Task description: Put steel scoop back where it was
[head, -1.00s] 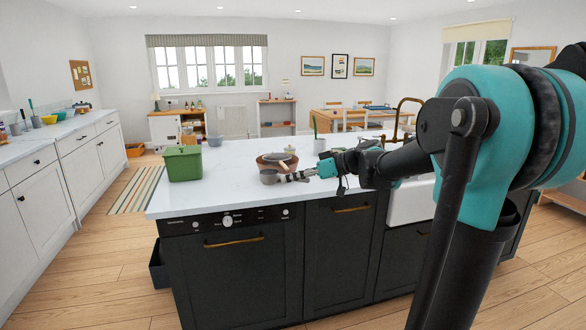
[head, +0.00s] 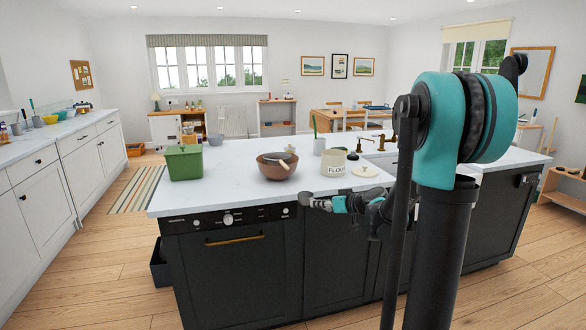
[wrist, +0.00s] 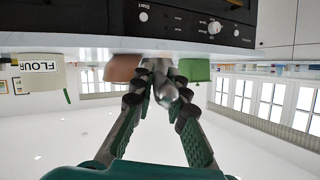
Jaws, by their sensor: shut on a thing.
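My gripper (head: 322,203) is in front of the island's front edge, at about worktop height. In the wrist view, which is upside down, my gripper (wrist: 163,85) is shut on the steel scoop (wrist: 167,96), a rounded grey metal piece between the fingers. A cream flour canister (head: 333,163) stands on the worktop behind the gripper and also shows in the wrist view (wrist: 42,73). A round cream lid (head: 366,171) lies to its right.
A brown bowl (head: 277,170) with a pale-handled utensil stands left of the canister. A green bin (head: 184,162) and a small grey pot (head: 215,140) are further left. A grey cup (head: 319,146) is behind. The white worktop (head: 230,183) is clear at front left.

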